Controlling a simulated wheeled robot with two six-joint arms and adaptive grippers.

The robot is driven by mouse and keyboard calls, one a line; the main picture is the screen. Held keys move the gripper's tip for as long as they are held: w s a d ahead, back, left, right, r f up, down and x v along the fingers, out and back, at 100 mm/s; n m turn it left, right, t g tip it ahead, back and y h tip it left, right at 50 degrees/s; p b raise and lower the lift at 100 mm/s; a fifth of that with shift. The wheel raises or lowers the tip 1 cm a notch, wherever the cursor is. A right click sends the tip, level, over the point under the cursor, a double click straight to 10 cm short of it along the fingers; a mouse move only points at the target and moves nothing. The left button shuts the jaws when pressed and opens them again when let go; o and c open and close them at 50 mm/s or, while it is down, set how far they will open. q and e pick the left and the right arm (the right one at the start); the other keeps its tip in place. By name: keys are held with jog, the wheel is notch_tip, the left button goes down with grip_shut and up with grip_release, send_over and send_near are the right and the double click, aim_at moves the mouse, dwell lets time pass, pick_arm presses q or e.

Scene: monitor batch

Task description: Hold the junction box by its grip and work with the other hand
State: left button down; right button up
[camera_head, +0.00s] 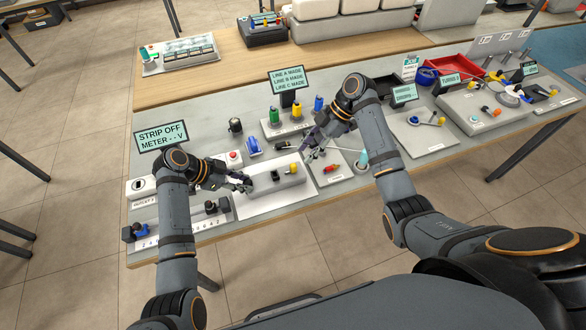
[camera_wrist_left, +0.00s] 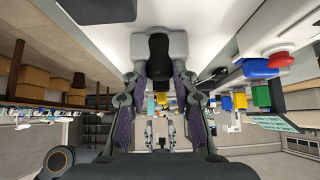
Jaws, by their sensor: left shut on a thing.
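The pale junction box (camera_head: 262,184) lies on a white mat (camera_head: 246,208) at the front left of the bench, with a black part and a yellow part on top. My left gripper (camera_head: 246,182) is at its left end. In the left wrist view the left gripper (camera_wrist_left: 157,88) has its fingers on both sides of the black grip (camera_wrist_left: 158,52), which stands out from the pale box body. My right gripper (camera_head: 312,150) is above the bench just beyond the box's right end; its finger gap is too small to judge.
Green, yellow and blue connectors (camera_head: 296,113) stand behind the box. A strip with blue and black parts (camera_head: 211,207) is front left. A red tray (camera_head: 452,68) stands back right.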

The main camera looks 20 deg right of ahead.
aim_at(295, 166)
jog(key=x, duration=0.6)
jog(key=shift+f, duration=0.3)
jog(key=shift+c, duration=0.2)
grip_shut()
